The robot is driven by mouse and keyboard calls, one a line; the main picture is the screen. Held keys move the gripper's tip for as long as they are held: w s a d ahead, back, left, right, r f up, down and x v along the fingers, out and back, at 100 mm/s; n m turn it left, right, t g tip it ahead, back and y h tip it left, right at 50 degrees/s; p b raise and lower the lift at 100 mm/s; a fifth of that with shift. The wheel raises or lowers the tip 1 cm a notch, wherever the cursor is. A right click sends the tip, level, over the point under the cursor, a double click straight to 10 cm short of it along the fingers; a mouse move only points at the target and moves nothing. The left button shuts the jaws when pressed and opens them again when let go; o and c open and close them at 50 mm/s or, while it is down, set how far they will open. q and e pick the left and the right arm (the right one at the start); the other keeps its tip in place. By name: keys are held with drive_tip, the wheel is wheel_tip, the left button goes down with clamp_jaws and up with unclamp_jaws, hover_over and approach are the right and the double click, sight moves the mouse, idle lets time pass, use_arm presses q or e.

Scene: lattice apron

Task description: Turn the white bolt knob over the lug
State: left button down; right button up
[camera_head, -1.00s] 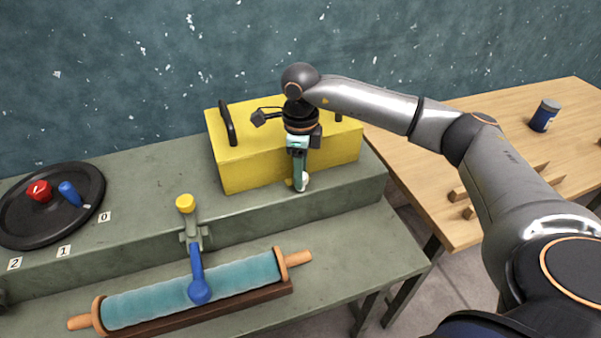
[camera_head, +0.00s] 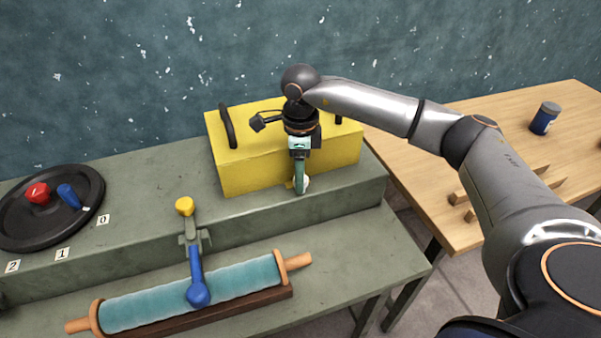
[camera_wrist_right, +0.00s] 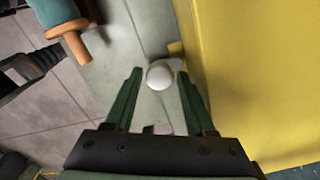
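The white bolt knob (camera_wrist_right: 160,75) is a small round ball at the foot of the yellow box's front face. In the head view a sliver of the knob (camera_head: 305,183) shows beside my right gripper (camera_head: 300,187), which points down at it. In the right wrist view the knob lies between the fingertips of my right gripper (camera_wrist_right: 160,78), with small gaps on both sides. The fingers are apart. A small yellow piece (camera_wrist_right: 176,48), possibly the lug, sticks out from the box beside the knob. My left gripper is not in view.
The yellow box (camera_head: 245,172) with black handles stands on the grey raised shelf (camera_head: 150,170). A wooden table (camera_head: 440,185) is at right.

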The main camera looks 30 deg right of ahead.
drive_tip(key=shift+o, duration=1.1)
drive_tip(key=shift+f, duration=0.1)
